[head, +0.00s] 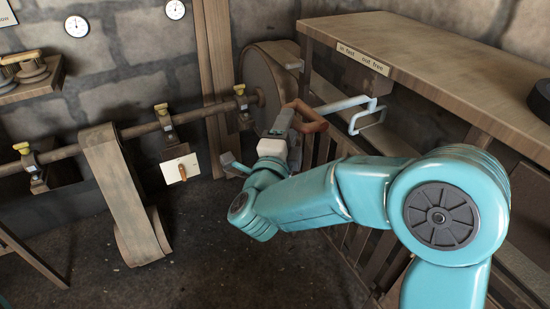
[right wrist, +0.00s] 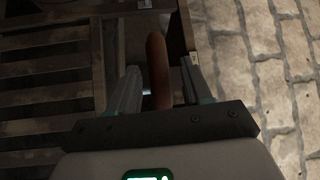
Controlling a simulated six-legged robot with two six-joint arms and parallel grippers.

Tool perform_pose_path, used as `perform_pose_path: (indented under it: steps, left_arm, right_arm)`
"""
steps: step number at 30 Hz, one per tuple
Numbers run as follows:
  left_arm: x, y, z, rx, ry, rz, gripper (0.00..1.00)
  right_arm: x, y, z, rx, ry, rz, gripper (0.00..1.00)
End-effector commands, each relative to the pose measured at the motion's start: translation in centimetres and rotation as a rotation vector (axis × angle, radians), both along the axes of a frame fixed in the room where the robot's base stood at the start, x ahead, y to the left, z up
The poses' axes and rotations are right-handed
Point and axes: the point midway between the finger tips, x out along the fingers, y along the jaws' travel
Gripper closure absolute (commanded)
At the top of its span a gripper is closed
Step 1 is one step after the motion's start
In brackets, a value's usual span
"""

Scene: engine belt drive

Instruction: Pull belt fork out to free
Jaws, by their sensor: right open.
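The belt fork (head: 360,112) is a pale metal bar with a squared prong frame, beside the bench front in the head view. A reddish-brown handle (head: 308,115) shows at its left, at my right gripper. My right gripper (head: 286,122) is open, with its fingers at this handle. In the right wrist view the handle (right wrist: 157,68) stands between the two spread fingers (right wrist: 160,85), nearer the left one; I cannot tell whether either touches it. Part of the fork's bar is hidden behind the handle and gripper. My left gripper is not in view.
A wooden bench (head: 440,50) with a sign (head: 363,58) reading "in: fast out: free" is at the right. A large wooden pulley (head: 268,75) stands behind the gripper. A shaft and wide belt (head: 115,180) are at the left. Floor is clear in the middle.

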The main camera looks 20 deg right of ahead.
Motion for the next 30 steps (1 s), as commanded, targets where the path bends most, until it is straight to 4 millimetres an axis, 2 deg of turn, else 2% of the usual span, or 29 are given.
perform_pose_path:
  steps: [1, 9, 15, 21, 30]
  left_arm:
    - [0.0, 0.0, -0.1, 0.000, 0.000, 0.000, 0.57]
    - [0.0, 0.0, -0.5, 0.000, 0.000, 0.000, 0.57]
    - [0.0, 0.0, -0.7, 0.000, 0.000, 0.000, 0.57]
    - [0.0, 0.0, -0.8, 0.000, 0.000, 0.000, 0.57]
    - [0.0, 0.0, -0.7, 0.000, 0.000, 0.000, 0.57]
  right_arm:
    - [-1.0, 1.0, -0.2, -0.001, 0.001, 0.007, 0.51]
    - [-6.5, 5.6, -1.2, -0.003, 0.000, 0.008, 0.51]
    - [-9.2, 7.9, -1.7, -0.001, 0.001, 0.007, 0.51]
    - [-10.2, 8.6, -1.9, 0.000, -0.001, 0.003, 0.51]
    - [-10.2, 8.6, -1.9, 0.000, 0.000, 0.002, 0.51]
